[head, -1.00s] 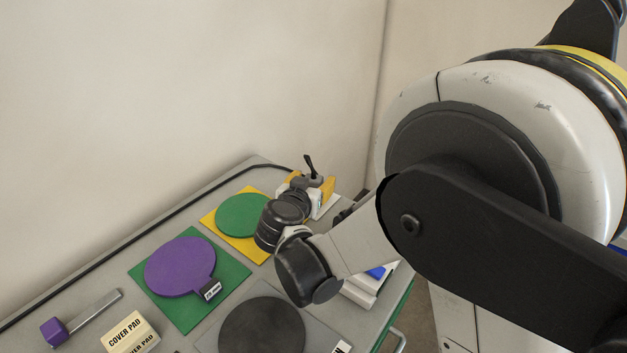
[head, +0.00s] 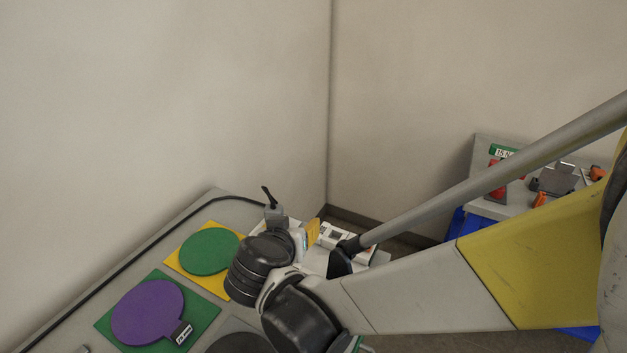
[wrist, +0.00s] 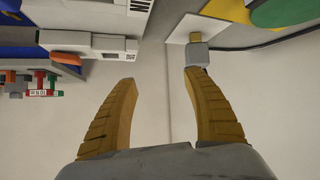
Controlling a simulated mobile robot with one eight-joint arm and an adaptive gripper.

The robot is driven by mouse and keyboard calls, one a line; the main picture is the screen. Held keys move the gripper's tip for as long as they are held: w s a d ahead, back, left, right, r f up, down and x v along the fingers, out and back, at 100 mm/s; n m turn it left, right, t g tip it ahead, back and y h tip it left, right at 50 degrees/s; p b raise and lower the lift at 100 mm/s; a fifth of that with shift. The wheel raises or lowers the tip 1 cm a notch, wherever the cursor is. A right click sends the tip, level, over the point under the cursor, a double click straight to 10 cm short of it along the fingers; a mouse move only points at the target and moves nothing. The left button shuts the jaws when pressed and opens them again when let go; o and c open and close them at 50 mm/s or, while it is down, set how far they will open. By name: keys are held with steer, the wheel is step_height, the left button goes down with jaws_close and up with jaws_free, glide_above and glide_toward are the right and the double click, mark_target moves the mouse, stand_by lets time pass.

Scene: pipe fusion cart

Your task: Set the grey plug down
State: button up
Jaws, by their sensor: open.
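My gripper (wrist: 160,76) is open in the wrist view, with nothing between its two yellow fingers. In the head view a yellow finger of my gripper (head: 312,232) shows past my dark wrist. A small grey block (wrist: 198,54) is just beyond the right fingertip in the wrist view, by a white plate. I cannot tell whether it touches the finger. In the head view a grey block with a black lever (head: 275,214) stands at the table's far corner, partly hidden by my wrist. I cannot tell for sure which grey piece is the plug.
A green disc (head: 209,251) lies on a yellow mat, and a purple paddle (head: 147,312) on a green mat. A dark disc (head: 240,344) is at the bottom edge. White labelled boxes (head: 333,236) stand beyond my gripper. A second bench (head: 515,197) with red and orange items is at right.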

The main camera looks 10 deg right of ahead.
steer(key=s+d+r+n+g+y, duration=0.2)
steer(key=s+d+r+g+y, duration=0.1)
steer(key=s+d, duration=1)
steer(key=s+y, duration=0.1)
steer(key=s, duration=0.1)
steer(key=shift+s+d+g, duration=0.35)
steer(key=shift+s+g, duration=0.05)
